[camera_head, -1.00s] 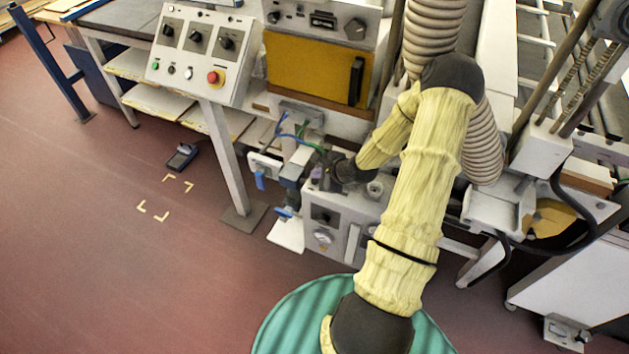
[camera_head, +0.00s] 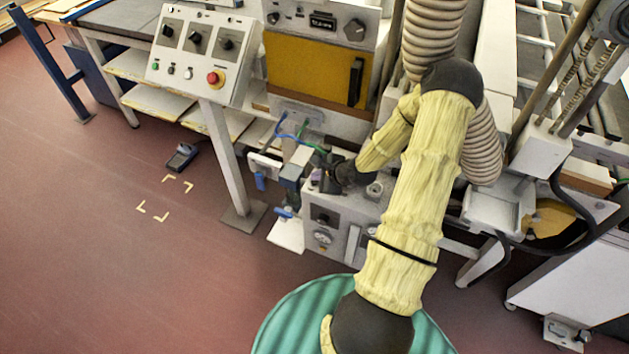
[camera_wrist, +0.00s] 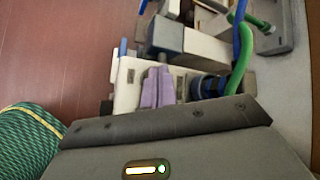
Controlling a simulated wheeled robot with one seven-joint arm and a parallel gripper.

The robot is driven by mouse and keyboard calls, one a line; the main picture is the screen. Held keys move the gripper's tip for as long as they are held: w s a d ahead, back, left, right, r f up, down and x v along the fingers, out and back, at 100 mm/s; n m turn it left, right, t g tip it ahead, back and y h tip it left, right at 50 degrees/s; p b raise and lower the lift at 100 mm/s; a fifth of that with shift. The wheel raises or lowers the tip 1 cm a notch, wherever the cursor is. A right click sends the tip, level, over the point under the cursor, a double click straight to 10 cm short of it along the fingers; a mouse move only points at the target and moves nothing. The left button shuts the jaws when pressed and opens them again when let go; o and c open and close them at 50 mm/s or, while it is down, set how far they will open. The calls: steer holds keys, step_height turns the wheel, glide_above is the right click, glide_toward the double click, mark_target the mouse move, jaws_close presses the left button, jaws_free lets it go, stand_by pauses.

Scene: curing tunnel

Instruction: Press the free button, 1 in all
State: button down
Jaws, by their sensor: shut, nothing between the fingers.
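My gripper (camera_head: 319,178) is low by the grey box with dials (camera_head: 340,222). In the wrist view its two lavender fingers (camera_wrist: 158,88) lie together, shut and empty, over a pale block. In the head view the dark wrist hides part of this spot, and I cannot tell whether the fingertips touch anything. Small buttons show on the sloping control panel (camera_head: 240,75): a green one (camera_head: 155,66), a pale one (camera_head: 172,69), a grey one (camera_head: 188,73) and a red mushroom button (camera_head: 212,78). My gripper is apart from that panel. I cannot tell which button is the free one.
Blue and green hoses (camera_head: 290,134) run close to my gripper. A valve with a blue handle (camera_head: 260,181) is on its left. A ribbed duct (camera_head: 482,140) stands behind my arm. A foot pedal (camera_head: 182,157) lies on the red floor, which is clear at left.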

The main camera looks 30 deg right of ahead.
steer(key=shift+f, duration=0.4)
stand_by(0.8)
steer(key=shift+d+r, duration=0.1)
steer(key=shift+r+p, duration=0.75)
steer(key=shift+p, duration=0.2)
step_height(320, 180, up, 5)
steer(key=p, duration=0.5)
steer(key=shift+f, duration=0.1)
stand_by(0.6)
